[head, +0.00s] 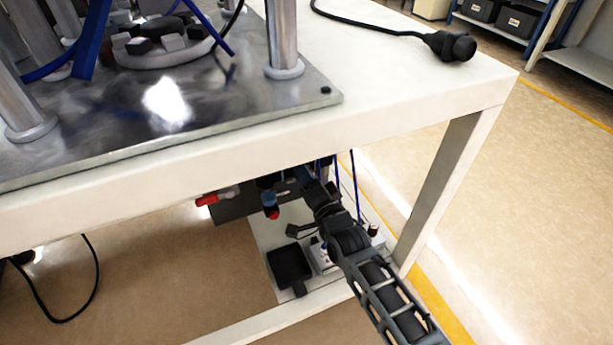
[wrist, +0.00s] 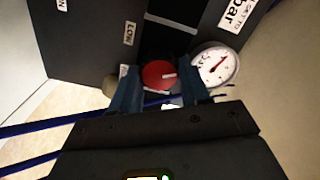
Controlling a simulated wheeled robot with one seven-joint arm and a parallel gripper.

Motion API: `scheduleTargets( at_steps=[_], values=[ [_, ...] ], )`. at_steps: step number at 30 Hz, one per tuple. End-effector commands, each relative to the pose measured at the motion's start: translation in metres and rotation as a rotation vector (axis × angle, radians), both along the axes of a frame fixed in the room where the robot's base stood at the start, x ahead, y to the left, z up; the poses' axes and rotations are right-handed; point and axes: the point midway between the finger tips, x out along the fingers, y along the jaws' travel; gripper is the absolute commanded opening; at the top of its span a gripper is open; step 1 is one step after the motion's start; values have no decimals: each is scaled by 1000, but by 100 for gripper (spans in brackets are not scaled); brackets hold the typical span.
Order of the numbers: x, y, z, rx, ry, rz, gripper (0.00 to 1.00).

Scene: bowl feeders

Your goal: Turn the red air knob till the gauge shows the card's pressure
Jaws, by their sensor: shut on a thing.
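The red air knob (wrist: 159,74) has a white mark and sits between the two blue-grey fingers of my gripper (wrist: 161,88) in the wrist view. My gripper is shut on it. The round white gauge (wrist: 215,64) is just right of the right finger, with a red needle; its numbers are too small to read. The card (wrist: 237,14) at the upper right reads "SET ... TO" and "bar", with the rest cut off. In the head view my gripper (head: 318,193) reaches under the table, and the knob is hidden there.
Blue hoses (wrist: 60,121) cross at the left. The white table (head: 420,110) overhangs my arm, and its leg (head: 445,185) stands to the right. A black box (head: 289,265) is on the lower shelf.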

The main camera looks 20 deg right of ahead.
Motion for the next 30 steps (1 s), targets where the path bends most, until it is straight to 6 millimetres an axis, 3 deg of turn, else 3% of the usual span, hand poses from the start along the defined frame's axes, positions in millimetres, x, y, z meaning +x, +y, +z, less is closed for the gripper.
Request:
scheduleTargets(
  at_steps=[11,12,18,20,30],
  values=[
    [0,-1,0,4,1,-2,15],
    [0,-1,0,3,1,-2,47],
    [0,0,0,3,1,0,67],
    [0,0,0,3,1,0,71],
    [-5,-1,0,1,1,-2,71]
  ],
)
